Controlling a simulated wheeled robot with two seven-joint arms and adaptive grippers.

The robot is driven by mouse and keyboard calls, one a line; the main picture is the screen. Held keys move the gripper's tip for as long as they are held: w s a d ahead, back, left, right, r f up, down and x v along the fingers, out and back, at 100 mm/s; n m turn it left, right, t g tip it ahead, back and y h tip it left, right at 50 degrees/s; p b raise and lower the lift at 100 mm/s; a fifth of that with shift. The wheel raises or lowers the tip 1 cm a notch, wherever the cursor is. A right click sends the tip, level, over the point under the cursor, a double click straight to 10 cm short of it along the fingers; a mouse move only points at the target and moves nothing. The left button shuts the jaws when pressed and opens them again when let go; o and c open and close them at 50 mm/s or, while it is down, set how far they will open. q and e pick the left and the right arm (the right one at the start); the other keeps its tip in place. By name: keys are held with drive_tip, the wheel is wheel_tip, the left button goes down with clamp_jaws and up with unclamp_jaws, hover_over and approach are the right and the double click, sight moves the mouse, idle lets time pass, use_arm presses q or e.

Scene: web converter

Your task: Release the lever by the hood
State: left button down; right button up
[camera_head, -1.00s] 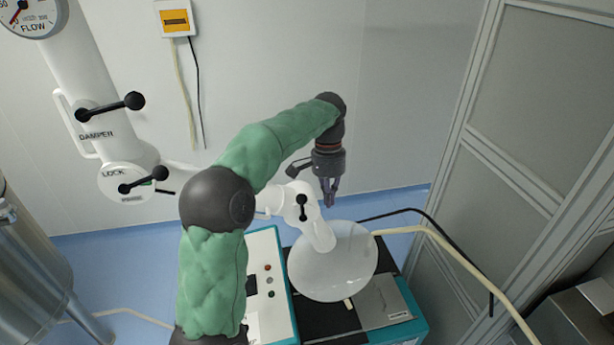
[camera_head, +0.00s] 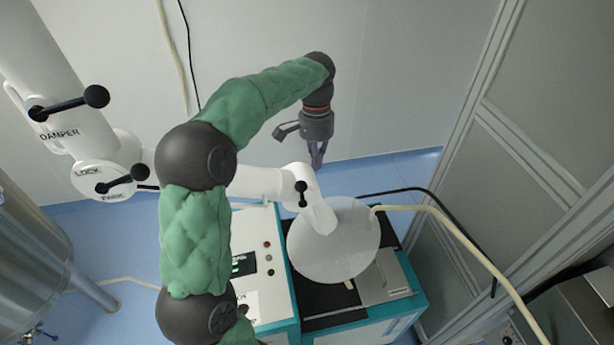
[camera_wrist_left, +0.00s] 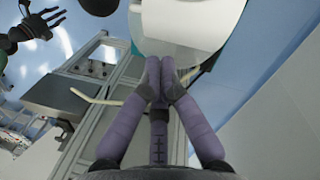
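The white hood (camera_head: 345,250) is a round disc at the end of a white jointed arm, over a bench-top machine. A small black lever (camera_head: 301,192) with knobbed ends sits on the arm's joint just left of the hood, upright in the picture. My left gripper (camera_head: 317,163) points down above and slightly right of this lever, apart from it and empty. In the left wrist view its fingertips (camera_wrist_left: 160,72) meet, with white arm or hood surface beyond them. My right gripper is outside the head view; a dark fingered shape at the wrist view's upper left may be it.
Two other black levers, at DAMPER (camera_head: 70,103) and LOCK (camera_head: 121,179), sit on the white pipe at left. A steel vessel (camera_head: 35,245) stands lower left. A cream hose (camera_head: 450,245) and a grey framed partition (camera_head: 540,130) are at right.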

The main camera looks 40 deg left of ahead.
sight(302, 196)
use_arm(q)
drive_tip(key=shift+s+d+f+p, duration=0.15)
drive_tip(key=shift+s+f, duration=0.3)
drive_tip(key=shift+s, duration=0.25)
drive_tip(key=shift+s+f+p, duration=0.15)
drive_tip(key=shift+s+f, duration=0.25)
drive_tip(key=shift+s, duration=0.35)
drive_tip(key=shift+s+d+f+p, duration=0.15)
drive_tip(key=shift+s+f, duration=0.3)
drive_tip(key=shift+s, duration=0.25)
drive_tip(key=shift+a, duration=0.1)
